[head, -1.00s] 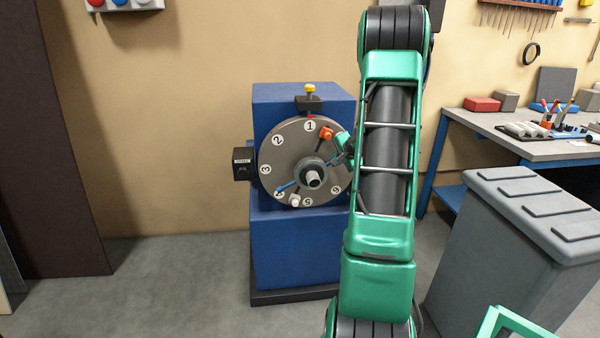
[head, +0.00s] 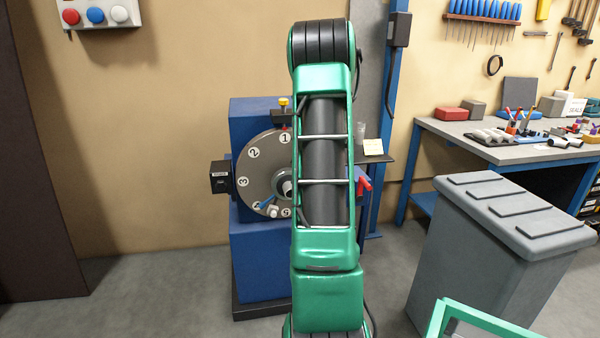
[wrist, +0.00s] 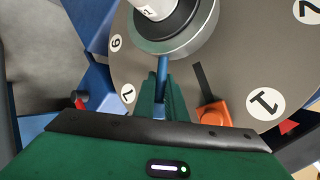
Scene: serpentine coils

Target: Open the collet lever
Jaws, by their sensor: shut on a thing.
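A grey numbered disc (head: 262,160) is on the front of a blue machine (head: 258,262). In the wrist view the disc's steel hub (wrist: 195,40) has a white-tipped spindle (wrist: 150,8). A thin blue lever (wrist: 163,68) runs out from the hub. My gripper (wrist: 161,92) is shut on this blue lever, its green fingers close in front of the disc. An orange block (wrist: 214,113) sits on the disc beside the fingers, close to the number 1. In the head view my arm hides the gripper and the disc's right part.
A red handle (head: 364,185) sticks out on the machine's right side. A black box (head: 220,177) is on its left side. A grey bin (head: 490,250) and a workbench (head: 520,150) stand to the right. The floor at left is clear.

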